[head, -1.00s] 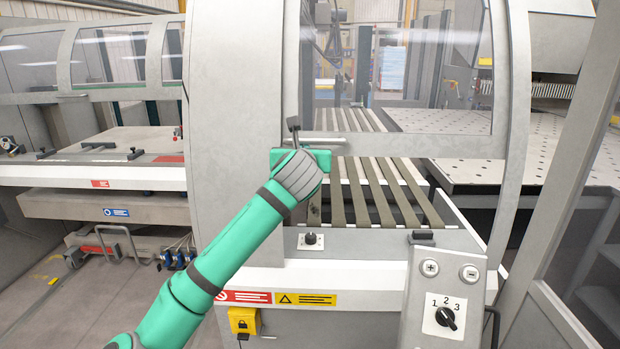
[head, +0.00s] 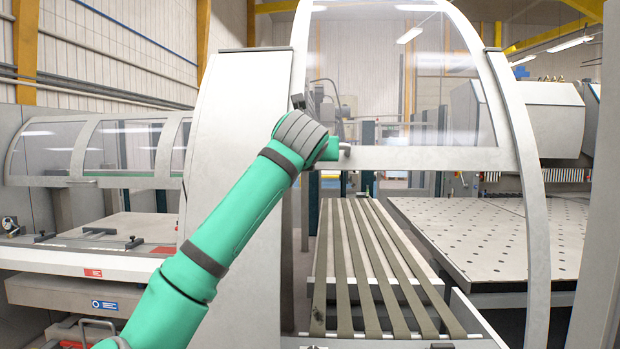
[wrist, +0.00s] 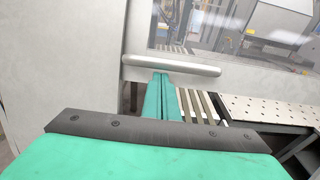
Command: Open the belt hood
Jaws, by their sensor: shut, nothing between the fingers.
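The belt hood (head: 430,159) is a clear curved window in a pale grey frame. Its lower rail stands above the belts, with an open gap beneath. The hood's handle is a light horizontal bar (wrist: 172,66) along this rail. In the head view only its right end (head: 345,149) shows beside my gripper; my wrist covers the rest. My gripper (head: 332,148) is shut and empty. In the wrist view its green fingers (wrist: 162,80) lie together, with their tips right at the underside of the bar; I cannot tell whether they touch. The conveyor belts (head: 365,260) run below the hood.
A grey side panel (head: 235,140) stands left of the hood, close behind my arm. A perforated table (head: 500,235) lies to the right. A grey post (head: 595,200) stands at the near right. Another clear-windowed cover (head: 125,145) is at the far left.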

